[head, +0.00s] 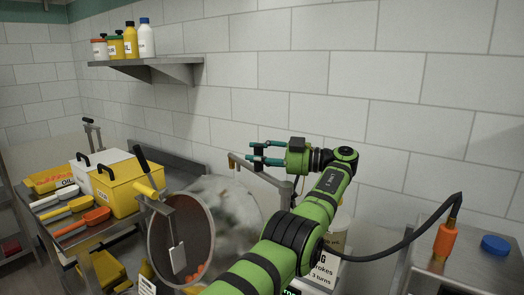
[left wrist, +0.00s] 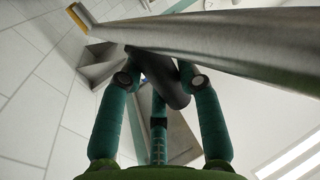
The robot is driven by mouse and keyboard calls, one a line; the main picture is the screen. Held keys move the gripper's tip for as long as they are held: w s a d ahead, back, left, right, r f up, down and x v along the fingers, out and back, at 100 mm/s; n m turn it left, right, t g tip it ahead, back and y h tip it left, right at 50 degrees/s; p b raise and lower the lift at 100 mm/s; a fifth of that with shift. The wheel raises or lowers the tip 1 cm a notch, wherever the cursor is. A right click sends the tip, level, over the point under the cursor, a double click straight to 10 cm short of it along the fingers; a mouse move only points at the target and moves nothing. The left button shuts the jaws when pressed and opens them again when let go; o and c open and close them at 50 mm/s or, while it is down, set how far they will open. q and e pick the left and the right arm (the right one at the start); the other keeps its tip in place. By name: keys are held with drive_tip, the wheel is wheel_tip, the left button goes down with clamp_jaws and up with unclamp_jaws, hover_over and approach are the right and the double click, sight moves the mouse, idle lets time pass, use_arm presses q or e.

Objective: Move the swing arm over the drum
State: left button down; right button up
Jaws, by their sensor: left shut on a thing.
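The swing arm (head: 268,178) is a grey metal bar with a yellow tip (head: 232,161), joined to an upright post at its right end. In the left wrist view the bar (left wrist: 200,35) crosses the top, close in front of the fingers. My right gripper is out of view.
A yellow bin (head: 122,195) and a white bin stand left of the drum, beside several coloured scoops. A wall shelf (head: 150,63) holds bottles. A white tub stands partly behind my arm. An orange-handled tool (head: 446,242) with a black hose is at right.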

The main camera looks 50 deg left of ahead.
use_arm(q)
drive_tip(key=shift+s+f, duration=0.15)
idle(0.4)
drive_tip(key=c, duration=1.1)
unclamp_jaws()
